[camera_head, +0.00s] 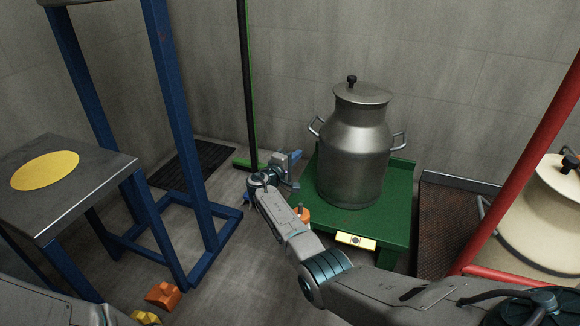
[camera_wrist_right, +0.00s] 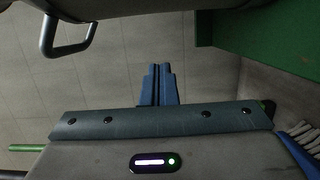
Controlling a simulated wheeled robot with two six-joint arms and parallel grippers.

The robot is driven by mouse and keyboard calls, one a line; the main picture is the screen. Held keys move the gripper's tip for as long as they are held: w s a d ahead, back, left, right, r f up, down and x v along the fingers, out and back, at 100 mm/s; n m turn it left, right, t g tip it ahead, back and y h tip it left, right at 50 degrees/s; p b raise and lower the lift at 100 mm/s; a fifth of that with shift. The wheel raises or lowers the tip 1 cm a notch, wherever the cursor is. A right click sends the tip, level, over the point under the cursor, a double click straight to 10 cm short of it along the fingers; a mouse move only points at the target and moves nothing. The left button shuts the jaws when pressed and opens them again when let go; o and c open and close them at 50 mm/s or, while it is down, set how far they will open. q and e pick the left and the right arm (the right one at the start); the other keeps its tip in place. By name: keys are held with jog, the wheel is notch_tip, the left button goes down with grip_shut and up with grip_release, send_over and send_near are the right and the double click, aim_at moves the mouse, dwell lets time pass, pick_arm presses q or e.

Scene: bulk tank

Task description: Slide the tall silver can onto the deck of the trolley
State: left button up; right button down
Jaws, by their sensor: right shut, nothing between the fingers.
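The tall silver can (camera_head: 354,150) stands upright on a green stand (camera_head: 385,222), with its lid on and a loop handle on each side. The trolley appears to be the red-tubed frame with a dark brown textured deck (camera_head: 450,225), just right of the stand. My right gripper (camera_head: 294,158) is left of the can, apart from it, near the stand's left edge. In the right wrist view its blue fingers (camera_wrist_right: 158,85) are together and empty, with a can handle (camera_wrist_right: 68,36) at upper left. My left gripper is out of view.
A cream can (camera_head: 555,205) stands at the far right behind a red tube (camera_head: 520,165). A steel-topped blue table (camera_head: 85,185) and blue posts (camera_head: 180,120) are at left. Orange (camera_head: 163,295) and yellow (camera_head: 145,317) pieces lie on the floor. A floor grate (camera_head: 195,165) lies behind.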

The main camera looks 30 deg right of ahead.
jog(key=s+d+b, duration=0.1)
jog(key=d+b, duration=0.1)
jog(key=d, duration=0.4)
jog(key=shift+d, duration=0.15)
jog(key=shift+s, duration=0.1)
